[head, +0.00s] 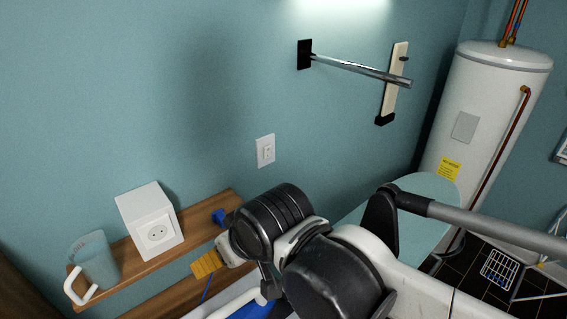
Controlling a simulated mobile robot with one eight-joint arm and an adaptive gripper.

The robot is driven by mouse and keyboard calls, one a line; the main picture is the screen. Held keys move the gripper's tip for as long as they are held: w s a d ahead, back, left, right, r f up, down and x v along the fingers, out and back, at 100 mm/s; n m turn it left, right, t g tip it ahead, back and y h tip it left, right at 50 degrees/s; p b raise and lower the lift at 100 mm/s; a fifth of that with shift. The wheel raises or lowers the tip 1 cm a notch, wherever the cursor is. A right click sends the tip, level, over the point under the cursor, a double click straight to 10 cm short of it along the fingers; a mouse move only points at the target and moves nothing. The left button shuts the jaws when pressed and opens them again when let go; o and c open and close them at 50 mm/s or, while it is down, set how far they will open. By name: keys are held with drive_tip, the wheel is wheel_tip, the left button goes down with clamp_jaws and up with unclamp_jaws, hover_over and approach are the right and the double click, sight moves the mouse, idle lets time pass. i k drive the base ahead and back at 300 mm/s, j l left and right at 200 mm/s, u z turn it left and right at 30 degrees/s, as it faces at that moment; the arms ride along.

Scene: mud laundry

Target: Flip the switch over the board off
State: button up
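A white switch plate (265,150) with a small switch in its middle is fixed on the teal wall, above the right end of the wooden shelf. The switch position is too small to tell. A pale teal board, like an ironing board (432,187), stands to the right, partly behind my arm. My dark and white arm crosses the lower middle, below and in front of the switch, apart from the plate in the picture. My gripper's fingertips cannot be made out, so I cannot tell whether it is open or shut.
A yellow ribbed thing (206,263) shows beside my arm. A metal bar (350,67) juts from the wall. A white water heater (485,120) stands right. The wall around the switch is clear.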

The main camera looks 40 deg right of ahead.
sight(267, 150)
drive_tip(key=z, duration=0.9)
